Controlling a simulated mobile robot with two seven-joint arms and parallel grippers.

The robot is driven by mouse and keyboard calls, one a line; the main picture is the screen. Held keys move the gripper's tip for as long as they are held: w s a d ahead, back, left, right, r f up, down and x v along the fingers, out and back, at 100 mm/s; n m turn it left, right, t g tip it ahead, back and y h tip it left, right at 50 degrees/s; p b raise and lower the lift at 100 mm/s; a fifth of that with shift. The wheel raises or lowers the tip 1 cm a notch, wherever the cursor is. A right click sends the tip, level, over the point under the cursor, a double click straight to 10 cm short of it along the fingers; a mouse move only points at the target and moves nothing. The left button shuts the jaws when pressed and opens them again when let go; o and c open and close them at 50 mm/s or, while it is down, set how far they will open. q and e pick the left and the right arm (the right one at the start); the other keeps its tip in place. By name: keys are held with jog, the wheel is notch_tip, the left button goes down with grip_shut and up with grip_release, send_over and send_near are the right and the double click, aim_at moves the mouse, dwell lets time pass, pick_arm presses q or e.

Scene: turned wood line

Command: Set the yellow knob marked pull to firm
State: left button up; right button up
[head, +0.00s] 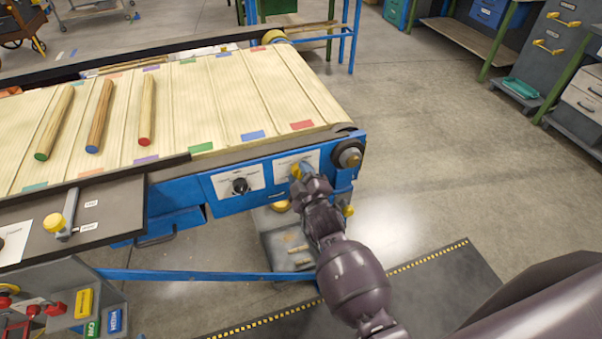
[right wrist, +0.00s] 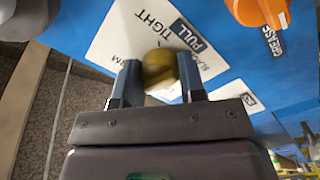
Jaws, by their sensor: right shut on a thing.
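The yellow knob (right wrist: 159,66) sits on a white label plate (right wrist: 125,35) on the blue conveyor side. A dark tag reading PULL is beside it, with TIGHT printed on the plate and another word partly covered. My right gripper (right wrist: 156,82) is shut on the knob, one finger on each side. In the head view my right gripper (head: 300,174) reaches the plate at the conveyor's right end and hides most of the knob. The knob's exact setting cannot be read. My left gripper is not in view.
A black knob (head: 240,186) on another white plate is to the left. An orange knob (right wrist: 258,10) marked GREASE is close by in the wrist view. Turned wood rods (head: 99,117) lie on the conveyor belt. A yellow-handled lever (head: 55,223) stands on the dark panel.

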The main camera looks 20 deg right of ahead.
jog(key=m, duration=0.6)
jog(key=shift+f, duration=0.15)
jog(key=shift+m, duration=0.3)
jog(key=o, duration=0.9)
jog(key=s, duration=1.1)
jog(key=shift+d+b, duration=0.15)
jog(key=shift+b, duration=0.25)
